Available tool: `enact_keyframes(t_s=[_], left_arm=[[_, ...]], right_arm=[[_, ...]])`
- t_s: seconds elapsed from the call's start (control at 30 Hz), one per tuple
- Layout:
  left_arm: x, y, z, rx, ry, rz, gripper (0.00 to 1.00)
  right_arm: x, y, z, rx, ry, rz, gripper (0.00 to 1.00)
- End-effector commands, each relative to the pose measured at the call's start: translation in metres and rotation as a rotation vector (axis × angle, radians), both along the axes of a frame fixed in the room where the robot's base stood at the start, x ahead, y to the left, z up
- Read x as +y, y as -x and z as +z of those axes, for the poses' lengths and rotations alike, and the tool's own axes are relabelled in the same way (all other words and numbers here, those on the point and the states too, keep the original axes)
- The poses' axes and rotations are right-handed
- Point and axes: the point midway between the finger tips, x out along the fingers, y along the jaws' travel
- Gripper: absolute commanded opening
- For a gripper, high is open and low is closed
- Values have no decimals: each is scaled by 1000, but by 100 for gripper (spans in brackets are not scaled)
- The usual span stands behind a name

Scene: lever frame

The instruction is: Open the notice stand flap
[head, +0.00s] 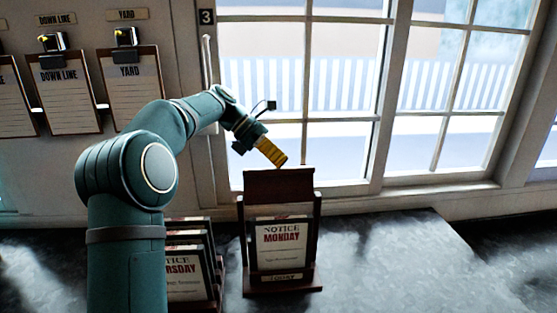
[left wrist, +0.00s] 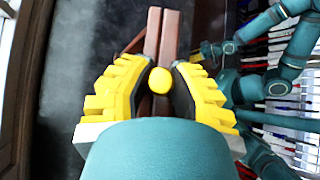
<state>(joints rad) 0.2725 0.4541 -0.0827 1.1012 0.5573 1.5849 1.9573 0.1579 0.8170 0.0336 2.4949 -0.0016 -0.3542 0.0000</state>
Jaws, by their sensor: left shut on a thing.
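The notice stand (head: 316,235) is a dark wooden frame standing on the counter by the window. Its card (head: 280,240) reads "NOTICE MONDAY". A plain brown flap (head: 279,186) shows across its top, above the card. My left gripper (head: 281,163) is at the flap's top edge. In the left wrist view my left gripper (left wrist: 160,88) is shut on a round yellow knob (left wrist: 160,80), with brown wood (left wrist: 170,35) beyond it. The fingers hide the knob in the head view. Part of my other arm shows at the right of the wrist view; its gripper's state is unclear.
A rack of notice cards (head: 187,265) stands left of the stand, partly behind my arm. The dark counter (head: 400,265) is clear to the right. The window (head: 300,90) is close behind. Clipboards (head: 62,95) hang on the wall at left.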

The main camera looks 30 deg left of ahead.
Motion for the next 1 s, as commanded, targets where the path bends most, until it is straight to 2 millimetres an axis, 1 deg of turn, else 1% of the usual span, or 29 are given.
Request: enact_keyframes(t_s=[0.03, 0.4, 0.43, 0.47, 0.5, 0.83, 0.93, 1.0], left_arm=[[0, -1, 5, -8, 4, 2, 0], [0, -1, 6, -8, 5, 2, 0], [0, -1, 6, -8, 5, 2, 31], [0, -1, 5, -8, 5, 2, 41], [0, -1, 5, -7, 4, 2, 55], [1, -1, 3, -1, 3, 2, 56], [7, 0, 7, -3, 3, 3, 56], [14, 1, 12, -4, 2, 4, 56]], right_arm=[[0, 0, 0, 0, 0, 0, 47], [0, 0, 1, 0, 0, 0, 47], [0, 0, 1, 0, 0, 0, 47], [0, 0, 1, 0, 0, 0, 47], [0, 0, 1, 0, 0, 0, 47], [0, 0, 0, 0, 0, 0, 47], [0, 0, 0, 0, 0, 0, 47], [0, 0, 0, 0, 0, 0, 47]])
